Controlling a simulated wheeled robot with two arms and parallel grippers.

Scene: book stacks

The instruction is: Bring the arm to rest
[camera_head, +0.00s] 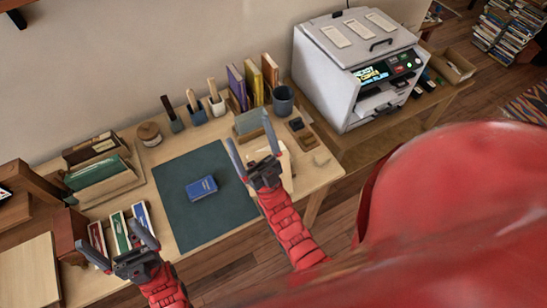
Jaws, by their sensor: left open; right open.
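My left gripper (119,245) is open and empty over the front left of the table, in front of a row of books. My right gripper (252,150) is open, its fingers spread, above the right side of the table past the edge of the dark green mat (182,221). Nothing shows between its fingers. A blue book (202,188) lies flat on the mat, apart from both grippers. Both red arms reach in from the bottom of the view.
A grey-white copier (345,95) stands on the right. Upright books (236,87), a dark cup (283,100) and small pots line the back of the table. A file holder (98,190) stands at left. Low books (121,232) stand beside my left gripper.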

